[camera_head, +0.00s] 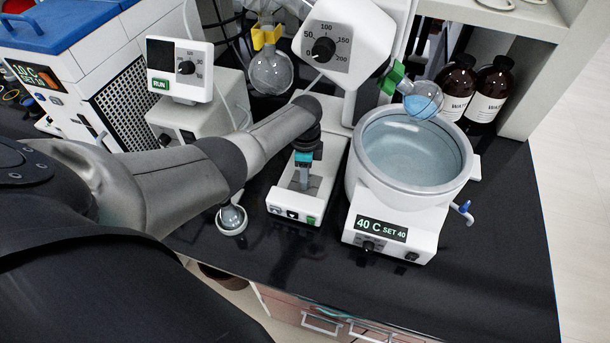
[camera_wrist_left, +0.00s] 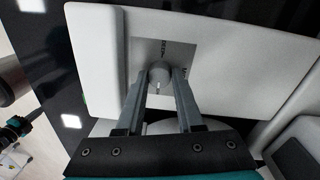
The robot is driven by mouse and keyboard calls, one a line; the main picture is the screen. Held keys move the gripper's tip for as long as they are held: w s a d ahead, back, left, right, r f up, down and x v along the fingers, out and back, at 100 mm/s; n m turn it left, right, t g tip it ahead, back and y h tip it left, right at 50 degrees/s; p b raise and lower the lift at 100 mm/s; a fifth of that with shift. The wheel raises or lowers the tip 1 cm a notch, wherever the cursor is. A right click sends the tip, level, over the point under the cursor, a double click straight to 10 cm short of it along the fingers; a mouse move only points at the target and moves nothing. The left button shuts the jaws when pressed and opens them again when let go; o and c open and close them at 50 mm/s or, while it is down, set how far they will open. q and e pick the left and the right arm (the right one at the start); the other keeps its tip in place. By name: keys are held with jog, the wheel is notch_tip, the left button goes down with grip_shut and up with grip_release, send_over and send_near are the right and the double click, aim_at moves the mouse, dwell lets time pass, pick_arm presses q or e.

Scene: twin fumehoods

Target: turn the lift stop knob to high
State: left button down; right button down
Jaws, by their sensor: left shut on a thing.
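A small grey round knob (camera_wrist_left: 159,74) with a pale pointer line sits on a light grey label on a white housing (camera_wrist_left: 225,45) in the left wrist view. My left gripper (camera_wrist_left: 160,84) is shut on this knob, one finger on each side. In the head view my left gripper (camera_head: 305,180) points down over the white narrow base (camera_head: 292,208), between the control unit and the water bath. The knob is hidden there. My right gripper is in neither view.
The heating bath (camera_head: 405,200), showing 40 C, stands to the right of the gripper. A dialled white head (camera_head: 343,40) and two glass flasks (camera_head: 270,72) (camera_head: 423,100) hang above. A control box (camera_head: 180,70) is at left, brown bottles (camera_head: 489,92) behind. The front-right bench (camera_head: 490,270) is clear.

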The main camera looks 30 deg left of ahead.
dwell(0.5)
pick_arm(q)
jog(key=c, duration=0.5)
grip_release()
jog(key=shift+c, duration=0.2)
